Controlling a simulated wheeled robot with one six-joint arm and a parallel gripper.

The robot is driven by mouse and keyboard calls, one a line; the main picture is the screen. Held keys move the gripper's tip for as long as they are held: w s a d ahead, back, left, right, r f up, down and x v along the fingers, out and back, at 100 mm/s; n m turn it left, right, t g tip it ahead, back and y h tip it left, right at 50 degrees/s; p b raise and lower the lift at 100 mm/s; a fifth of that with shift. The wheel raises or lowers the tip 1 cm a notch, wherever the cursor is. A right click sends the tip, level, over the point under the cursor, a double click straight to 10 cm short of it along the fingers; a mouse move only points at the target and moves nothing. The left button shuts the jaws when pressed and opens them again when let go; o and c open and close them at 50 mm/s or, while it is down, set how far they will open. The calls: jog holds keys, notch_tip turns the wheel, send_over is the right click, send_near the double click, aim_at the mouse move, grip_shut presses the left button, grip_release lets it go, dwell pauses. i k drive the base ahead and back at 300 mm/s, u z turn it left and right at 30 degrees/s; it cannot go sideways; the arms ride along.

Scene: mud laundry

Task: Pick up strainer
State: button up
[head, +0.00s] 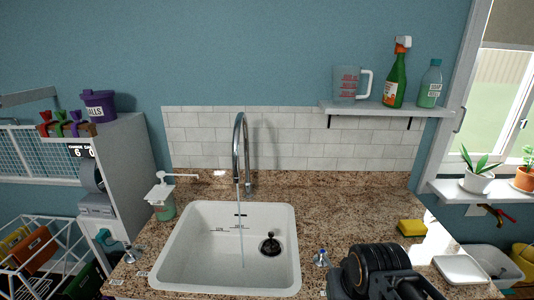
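A small dark strainer (270,244) with an upright knob sits at the drain in the right part of the white sink basin (205,265). It appears to be seated in the drain opening; how deep, I cannot tell. Dark ribbed parts of my own arm show at the bottom right, over the counter and to the right of the sink. The fingertips of my gripper are not visible, so its opening and anything in it are hidden. No part of my arm touches the strainer in this view.
A tall chrome faucet (240,150) stands behind the sink, with a thin water stream falling left of the strainer. A blue-topped knob (321,258) stands right of the sink. A soap dispenser (162,200), yellow sponge (412,228) and white dish (461,269) are on the granite counter (340,205).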

aim_at(271, 246)
jog(key=u, duration=0.35)
jog(key=k, duration=0.45)
jog(key=u, duration=1.25)
jog(key=i, duration=0.9)
jog(key=z, duration=0.35)
